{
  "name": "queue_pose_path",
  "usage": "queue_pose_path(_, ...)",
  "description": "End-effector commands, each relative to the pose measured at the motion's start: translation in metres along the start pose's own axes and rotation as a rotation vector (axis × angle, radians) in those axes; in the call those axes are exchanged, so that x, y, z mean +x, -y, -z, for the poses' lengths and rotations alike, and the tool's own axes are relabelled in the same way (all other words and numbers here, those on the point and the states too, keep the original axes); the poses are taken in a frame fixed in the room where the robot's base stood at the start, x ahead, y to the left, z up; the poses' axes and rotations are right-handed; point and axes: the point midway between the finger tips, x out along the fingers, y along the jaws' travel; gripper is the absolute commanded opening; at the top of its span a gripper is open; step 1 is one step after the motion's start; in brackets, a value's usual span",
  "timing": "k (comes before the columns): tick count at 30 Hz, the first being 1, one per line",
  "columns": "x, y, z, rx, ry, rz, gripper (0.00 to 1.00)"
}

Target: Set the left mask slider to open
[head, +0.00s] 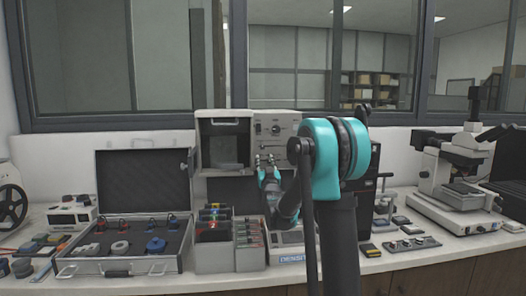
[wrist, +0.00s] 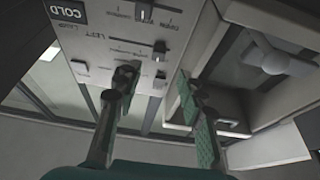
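The press machine (head: 222,115) stands at the back centre, with its control panel (head: 285,122) right of the framed window. In the wrist view the panel (wrist: 100,50) appears inverted, with small printed labels and several dark slider knobs. One knob (wrist: 160,48) lies nearly in line with a label that seems to read LEFT; I cannot tell its set position. My gripper (wrist: 156,75) is open, its two fingers apart with nothing seen between them. Its left finger's tip overlaps the panel near the lower sliders; contact is unclear. In the head view my gripper (head: 270,163) is just below the panel.
An open case (head: 122,266) with round parts stands left on the bench. Bins (head: 250,258) of small items stand in front of the press. A microscope (head: 455,180) is at the right. The machine's open-fronted window (wrist: 255,50) lies beside my right finger.

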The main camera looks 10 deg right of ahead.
Motion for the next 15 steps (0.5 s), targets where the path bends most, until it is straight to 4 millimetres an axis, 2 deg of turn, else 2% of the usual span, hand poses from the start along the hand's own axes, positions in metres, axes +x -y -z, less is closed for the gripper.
queue_pose_path(8, 0.006, 0.001, 0.002, 0.000, -0.013, -0.002, 0.40)
queue_pose_path(15, 0.039, 0.000, 0.002, 0.000, -0.013, -0.002, 0.40)
